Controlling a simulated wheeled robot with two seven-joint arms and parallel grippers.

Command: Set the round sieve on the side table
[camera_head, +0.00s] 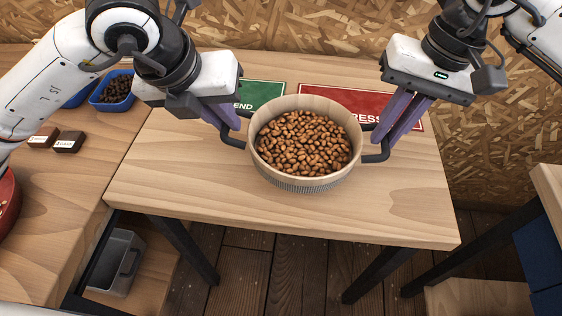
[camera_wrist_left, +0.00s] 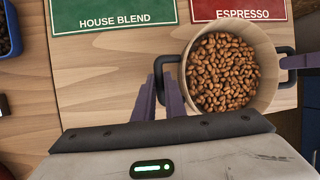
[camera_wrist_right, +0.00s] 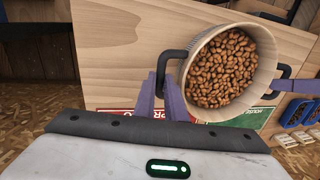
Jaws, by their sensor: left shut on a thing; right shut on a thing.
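The round sieve (camera_head: 302,184) is a pale wooden-looking bowl with a ribbed lower wall and two dark side handles. It is full of brown beans (camera_head: 303,143) and sits level over a light wooden table (camera_head: 400,205); I cannot tell whether its base touches the top. My left gripper (camera_head: 230,127) is shut on the sieve's left handle, also seen in the left wrist view (camera_wrist_left: 163,72). My right gripper (camera_head: 384,135) is shut on the right handle, which shows in the right wrist view (camera_wrist_right: 170,60). The sieve's underside is hidden.
A green mat (camera_head: 263,93) and a red mat (camera_head: 330,90) lie behind the sieve, partly hidden. A counter at left holds blue bins of beans (camera_head: 112,91) and small dark blocks (camera_head: 68,142). The table's front and right are clear. A grey bin (camera_head: 117,262) stands below.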

